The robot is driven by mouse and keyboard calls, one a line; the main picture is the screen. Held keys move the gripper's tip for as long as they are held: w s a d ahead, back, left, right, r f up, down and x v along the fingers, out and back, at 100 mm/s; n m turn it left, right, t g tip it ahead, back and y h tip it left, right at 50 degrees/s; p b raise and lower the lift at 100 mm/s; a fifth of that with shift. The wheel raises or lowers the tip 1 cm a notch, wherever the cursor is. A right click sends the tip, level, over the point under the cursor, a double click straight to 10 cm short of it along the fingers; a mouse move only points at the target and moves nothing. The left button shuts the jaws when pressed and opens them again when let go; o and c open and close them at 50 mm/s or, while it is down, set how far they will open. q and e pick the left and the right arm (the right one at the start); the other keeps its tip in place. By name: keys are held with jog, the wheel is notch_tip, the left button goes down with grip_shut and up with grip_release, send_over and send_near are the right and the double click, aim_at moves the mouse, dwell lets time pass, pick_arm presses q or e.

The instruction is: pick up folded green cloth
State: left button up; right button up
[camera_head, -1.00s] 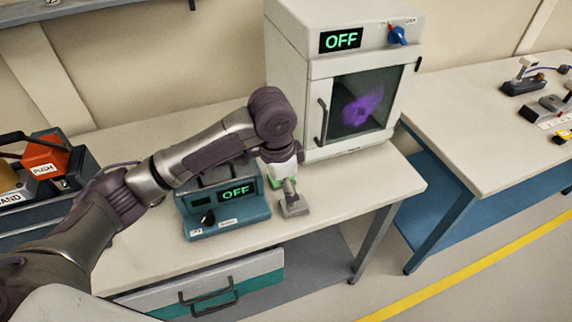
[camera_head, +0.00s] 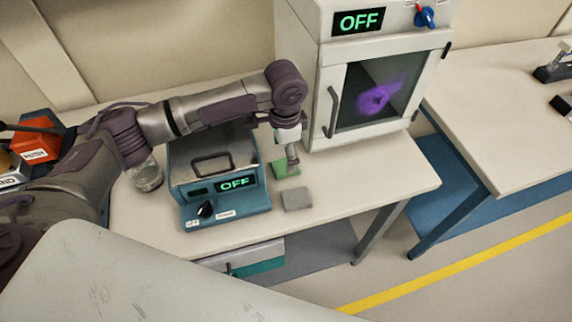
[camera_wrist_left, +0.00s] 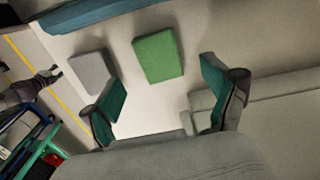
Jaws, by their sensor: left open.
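The folded green cloth (camera_head: 284,169) lies flat on the pale bench top, between the blue OFF-display device and the white cabinet. In the left wrist view it is a green square pad (camera_wrist_left: 158,58), in full sight, ahead of the gap between the fingers. My left gripper (camera_head: 291,160) hangs above the cloth and hides part of it in the head view. In the left wrist view the gripper (camera_wrist_left: 160,100) has its two teal-padded fingers wide apart, with nothing between them. My right gripper is not in view.
A grey folded pad (camera_head: 297,199) lies in front of the cloth, near the bench's front edge. The blue device (camera_head: 228,206) stands left of the cloth. The white cabinet (camera_head: 322,100) stands behind and right. A glass jar (camera_head: 147,178) is by the device. Bench top right of the pads is clear.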

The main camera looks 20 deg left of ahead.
aim_at(284, 165)
pick_arm(q)
jog(key=shift+s+a+f+p, duration=0.1)
jog(key=shift+s+f+p, duration=0.1)
jog(key=shift+f, duration=0.45)
jog(key=shift+s+a+f+p, duration=0.1)
jog(key=shift+f+p, duration=0.1)
jog(key=shift+f, duration=0.4)
notch_tip(284, 165, down, 2)
jog(key=shift+w+d, duration=0.1)
jog(key=shift+w, duration=0.05)
jog(key=c, duration=0.6)
jog(key=shift+c, duration=1.7)
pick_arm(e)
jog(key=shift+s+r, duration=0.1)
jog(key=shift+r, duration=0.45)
